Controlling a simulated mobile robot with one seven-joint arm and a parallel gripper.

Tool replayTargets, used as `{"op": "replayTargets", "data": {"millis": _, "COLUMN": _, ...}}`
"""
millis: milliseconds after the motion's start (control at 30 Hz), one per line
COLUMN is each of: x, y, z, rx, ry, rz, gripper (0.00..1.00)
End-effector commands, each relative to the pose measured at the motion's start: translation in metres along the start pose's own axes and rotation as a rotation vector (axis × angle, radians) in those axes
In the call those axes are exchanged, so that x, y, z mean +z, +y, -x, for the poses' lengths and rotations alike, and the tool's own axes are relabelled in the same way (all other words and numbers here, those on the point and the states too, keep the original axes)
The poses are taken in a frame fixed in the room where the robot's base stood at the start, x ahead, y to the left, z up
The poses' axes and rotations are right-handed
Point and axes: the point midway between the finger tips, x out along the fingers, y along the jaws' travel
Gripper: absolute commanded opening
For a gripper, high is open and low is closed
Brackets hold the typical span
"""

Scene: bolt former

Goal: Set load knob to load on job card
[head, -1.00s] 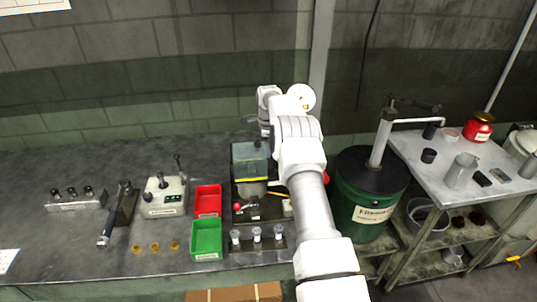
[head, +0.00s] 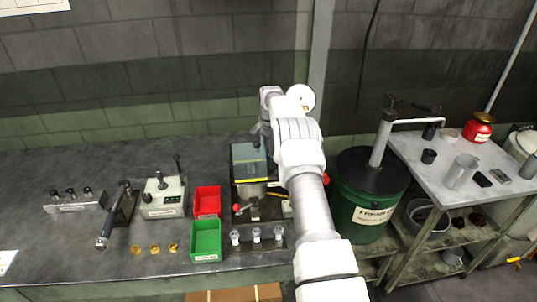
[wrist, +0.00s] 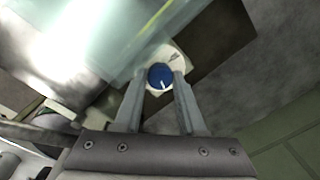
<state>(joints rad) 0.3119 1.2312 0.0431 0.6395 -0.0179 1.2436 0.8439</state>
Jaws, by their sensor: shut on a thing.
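The load knob (wrist: 160,76) is a round blue dial with a white pointer line, set on a pale plate (wrist: 178,57) with dark marks too small to read. In the wrist view the pointer is toward the lower part of the dial. My gripper (wrist: 159,84) has its two fingers closed on the knob's sides. In the head view my gripper (head: 262,136) is at the back of the forming machine (head: 250,165), and the knob is hidden there. A white card (head: 8,260) lies at the bench's left edge; its writing is not legible.
A clear guard with a yellow edge (wrist: 158,28) is close beside the fingers. Red (head: 207,201) and green (head: 206,240) bins stand left of the machine. A green drum (head: 364,222) stands to the right. The bench's back left is clear.

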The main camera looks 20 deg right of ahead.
Motion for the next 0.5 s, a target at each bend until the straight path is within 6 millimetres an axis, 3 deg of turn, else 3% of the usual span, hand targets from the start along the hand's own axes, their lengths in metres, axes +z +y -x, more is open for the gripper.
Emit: {"op": "replayTargets", "data": {"millis": 500, "x": 0.0005, "y": -0.0008, "z": 0.0004, "rx": -0.003, "ry": -0.02, "rz": 0.488, "gripper": 0.0}}
